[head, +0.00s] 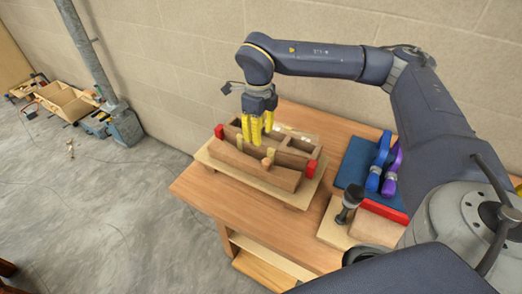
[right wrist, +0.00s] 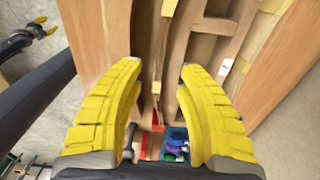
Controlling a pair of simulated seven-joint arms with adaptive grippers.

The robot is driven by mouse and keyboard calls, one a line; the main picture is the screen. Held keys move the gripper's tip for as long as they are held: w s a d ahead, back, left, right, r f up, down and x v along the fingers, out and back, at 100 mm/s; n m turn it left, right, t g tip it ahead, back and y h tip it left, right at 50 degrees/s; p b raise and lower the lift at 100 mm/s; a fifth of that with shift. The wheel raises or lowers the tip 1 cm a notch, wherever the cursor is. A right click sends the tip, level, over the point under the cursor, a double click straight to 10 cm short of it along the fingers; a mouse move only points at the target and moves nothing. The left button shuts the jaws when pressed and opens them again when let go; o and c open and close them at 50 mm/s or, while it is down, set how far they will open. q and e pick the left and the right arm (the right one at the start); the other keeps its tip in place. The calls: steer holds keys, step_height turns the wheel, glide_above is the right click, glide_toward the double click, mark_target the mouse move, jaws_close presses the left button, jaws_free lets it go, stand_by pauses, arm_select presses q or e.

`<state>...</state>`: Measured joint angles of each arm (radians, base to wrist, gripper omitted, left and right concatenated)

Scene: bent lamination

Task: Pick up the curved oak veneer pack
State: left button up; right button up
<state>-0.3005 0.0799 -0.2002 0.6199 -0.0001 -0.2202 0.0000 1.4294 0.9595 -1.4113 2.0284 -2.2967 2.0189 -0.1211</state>
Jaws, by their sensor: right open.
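A two-part wooden bending form lies on a pale board (head: 208,158) on the bench. Its front block has a curved top (head: 275,176); behind it is a form with open compartments (head: 297,143). In the right wrist view a thin, gently curved wooden strip (right wrist: 157,55) runs lengthwise between the fingers; it looks like the oak veneer pack, though I cannot be sure. My right gripper (head: 257,138) points down over the form's left half, its yellow fingers open either side of the strip in the right wrist view (right wrist: 158,72). Contact is not visible.
Red end pieces (head: 219,131) stand at the form's ends. Blue (head: 376,165) and purple (head: 392,172) clamps lie on a blue mat to the right. A dark-handled tool (head: 349,200) stands nearer the front. The bench's left corner (head: 195,190) is clear.

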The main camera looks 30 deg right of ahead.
mark_target(262, 150)
steer(key=shift+s+f, duration=0.2)
steer(key=shift+f, duration=2.4)
jaws_close()
